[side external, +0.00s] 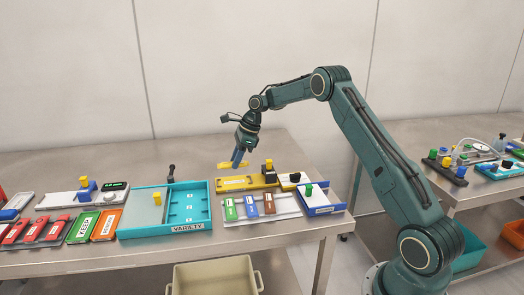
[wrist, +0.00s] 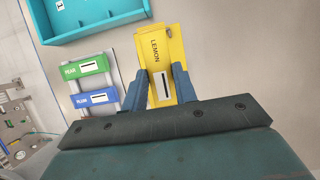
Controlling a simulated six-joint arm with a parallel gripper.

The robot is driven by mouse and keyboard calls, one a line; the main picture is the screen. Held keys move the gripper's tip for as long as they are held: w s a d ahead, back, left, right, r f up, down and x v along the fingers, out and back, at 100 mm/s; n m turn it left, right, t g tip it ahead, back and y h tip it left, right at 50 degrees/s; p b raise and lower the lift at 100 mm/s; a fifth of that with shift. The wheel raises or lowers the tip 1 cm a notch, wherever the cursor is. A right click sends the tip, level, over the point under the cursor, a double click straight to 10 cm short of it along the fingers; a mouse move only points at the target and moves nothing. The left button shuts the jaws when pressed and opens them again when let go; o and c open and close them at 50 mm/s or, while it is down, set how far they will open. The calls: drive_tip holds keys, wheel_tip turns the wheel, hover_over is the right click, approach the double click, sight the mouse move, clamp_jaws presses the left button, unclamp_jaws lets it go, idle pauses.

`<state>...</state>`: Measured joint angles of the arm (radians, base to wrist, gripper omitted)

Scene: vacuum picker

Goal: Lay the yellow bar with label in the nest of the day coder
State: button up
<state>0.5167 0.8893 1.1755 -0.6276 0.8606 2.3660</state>
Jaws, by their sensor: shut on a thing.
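My gripper (wrist: 164,88) is shut on the yellow bar (wrist: 163,40), with one finger on each side of it. The bar carries the word LEMON and a white label with a dark stripe. In the side external view my gripper (side external: 238,160) holds the bar (side external: 228,165) above the table, behind the bar rack. A pale unit with a dark display with green characters (side external: 115,185) and a blue block with a yellow top (side external: 87,189) stands at the back left; it may be the day coder. I cannot make out its nest. The wrist view does not show this unit.
A turquoise tray (side external: 208,216) marked VARIETY stands between that unit and the rack. The rack (side external: 282,218) holds green (side external: 230,209), blue (side external: 251,206) and brown (side external: 269,204) bars. A yellow fixture (side external: 240,184) stands behind it. Red flat pieces (side external: 36,231) lie at left.

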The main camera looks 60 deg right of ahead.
sight(238, 181)
drive_tip(key=shift+f, duration=2.9)
drive_tip(key=shift+f, duration=0.3)
drive_tip(key=o, duration=1)
drive_tip(key=shift+o, duration=0.2)
drive_tip(key=shift+r, duration=0.15)
drive_tip(key=shift+r, duration=0.2)
drive_tip(key=v, duration=1.2)
